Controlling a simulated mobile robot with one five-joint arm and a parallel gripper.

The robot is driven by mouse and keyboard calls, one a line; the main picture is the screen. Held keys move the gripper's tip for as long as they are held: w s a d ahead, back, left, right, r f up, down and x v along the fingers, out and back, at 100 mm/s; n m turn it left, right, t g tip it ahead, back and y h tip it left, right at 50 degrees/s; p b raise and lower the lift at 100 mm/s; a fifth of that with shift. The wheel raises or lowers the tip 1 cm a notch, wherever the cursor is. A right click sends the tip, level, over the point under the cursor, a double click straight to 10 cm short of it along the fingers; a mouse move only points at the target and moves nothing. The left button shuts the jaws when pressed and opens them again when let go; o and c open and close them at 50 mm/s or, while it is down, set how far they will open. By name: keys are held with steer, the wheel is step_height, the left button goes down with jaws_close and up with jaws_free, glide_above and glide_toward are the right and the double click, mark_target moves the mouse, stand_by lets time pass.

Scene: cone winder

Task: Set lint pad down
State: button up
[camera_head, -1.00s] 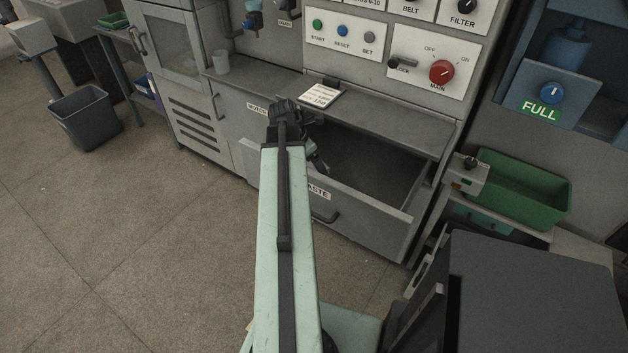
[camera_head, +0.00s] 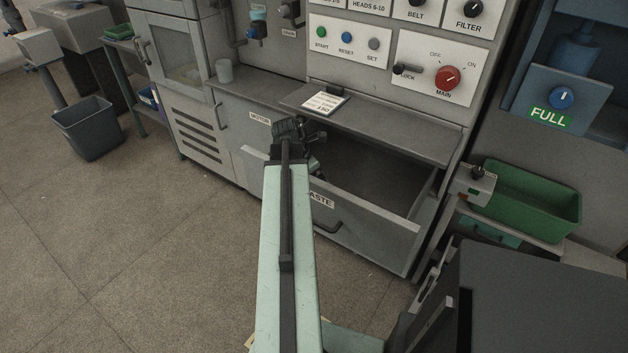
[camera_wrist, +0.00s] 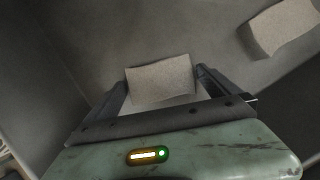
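A pale grey-beige lint pad (camera_wrist: 160,80) lies between the two fingertips of my gripper (camera_wrist: 162,82) in the wrist view. The fingertips meet its left and right edges, and my gripper appears shut on it. A second, similar pad (camera_wrist: 284,24) lies on the drawer floor to the upper right. In the head view, my gripper (camera_head: 312,162) is at the left end of the open waste drawer (camera_head: 365,228), mostly hidden behind my own arm. The pads do not show there. I cannot tell whether the held pad touches the drawer floor.
A grey ledge (camera_head: 400,130) with a white card (camera_head: 324,103) overhangs the back of the drawer. A green bin (camera_head: 530,203) stands to the right. A dark waste bin (camera_head: 88,127) stands at the far left. The drawer's right part looks clear.

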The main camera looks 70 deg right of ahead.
steer(key=shift+r+p, duration=0.5)
steer(key=shift+r, duration=0.05)
steer(key=p+v, duration=1)
steer(key=v, duration=0.1)
steer(key=shift+w+a, duration=0.15)
steer(key=shift+w, duration=0.05)
